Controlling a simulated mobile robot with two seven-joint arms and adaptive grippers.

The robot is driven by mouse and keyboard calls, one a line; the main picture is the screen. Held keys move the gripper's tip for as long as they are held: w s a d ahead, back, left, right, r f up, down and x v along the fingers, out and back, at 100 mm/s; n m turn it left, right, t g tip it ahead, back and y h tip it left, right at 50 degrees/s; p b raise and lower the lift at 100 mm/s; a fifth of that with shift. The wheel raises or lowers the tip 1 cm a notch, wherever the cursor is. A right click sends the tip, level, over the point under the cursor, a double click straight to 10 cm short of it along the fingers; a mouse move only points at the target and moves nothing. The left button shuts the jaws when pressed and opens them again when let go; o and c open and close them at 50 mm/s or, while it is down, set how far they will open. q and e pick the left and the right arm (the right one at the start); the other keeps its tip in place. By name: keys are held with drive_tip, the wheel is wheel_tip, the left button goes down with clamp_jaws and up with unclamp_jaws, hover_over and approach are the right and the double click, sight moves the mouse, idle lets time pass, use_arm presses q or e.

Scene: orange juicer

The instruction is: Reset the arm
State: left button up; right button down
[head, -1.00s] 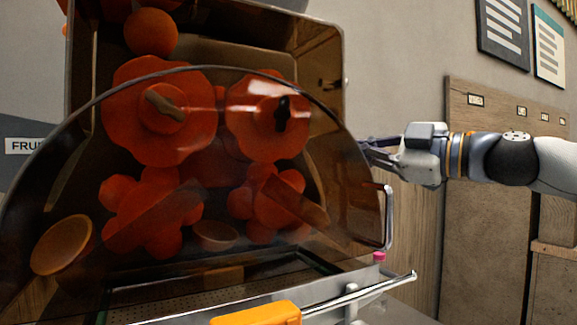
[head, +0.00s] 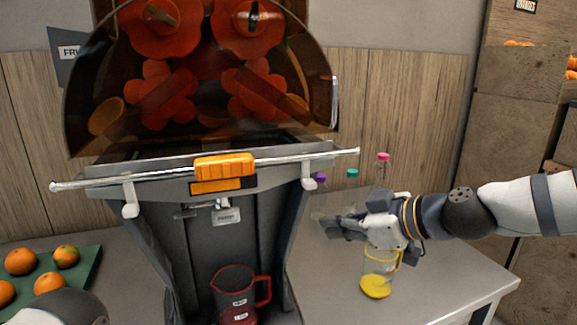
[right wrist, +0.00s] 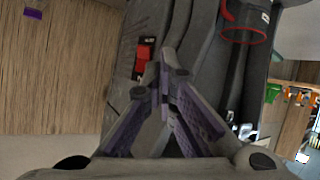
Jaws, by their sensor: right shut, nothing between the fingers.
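The orange juicer (head: 225,165) stands on the counter, with a dark see-through front cover (head: 120,70) and a silver side handle (head: 335,102). My right gripper (head: 322,222) is just right of the juicer's lower body, below the front bar, and points left. In the right wrist view my right gripper (right wrist: 165,75) has its fingertips together, with nothing between them. The juicer's dark side and a red switch (right wrist: 145,55) lie beyond them. My left gripper is not in view; a rounded grey part of mine shows at the lower left.
A red-rimmed jug (head: 238,290) stands under the juicer. Oranges (head: 48,283) lie on a green tray (head: 88,278) at left. Bottles with coloured caps (head: 384,157) stand behind my right arm; a yellow-lidded jar (head: 376,287) is below it. The counter's right front (head: 440,295) is clear.

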drive_tip(key=s+f+m+g+h+p, duration=0.1)
drive_tip(key=s+f+m+g+h, duration=0.4)
drive_tip(key=s+f, duration=1.85)
use_arm(q)
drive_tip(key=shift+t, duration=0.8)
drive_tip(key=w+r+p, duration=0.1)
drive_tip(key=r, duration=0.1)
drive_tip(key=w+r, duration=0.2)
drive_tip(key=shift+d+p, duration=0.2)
drive_tip(key=shift+p, duration=0.2)
use_arm(e)
drive_tip(key=s+d+f+m+g+h, duration=0.1)
drive_tip(key=s+d, duration=0.3)
drive_tip(key=s, duration=0.5)
drive_tip(key=s+d+f+m+g+h, duration=0.1)
drive_tip(key=s+d+f+m+g, duration=0.2)
drive_tip(key=s, duration=0.6)
drive_tip(key=s+d+f+m+g+h, duration=0.2)
drive_tip(key=s+d+m, duration=0.1)
drive_tip(key=s+d, duration=0.4)
drive_tip(key=s, duration=0.2)
drive_tip(key=shift+s+f, duration=0.3)
drive_tip(key=shift+s, duration=0.05)
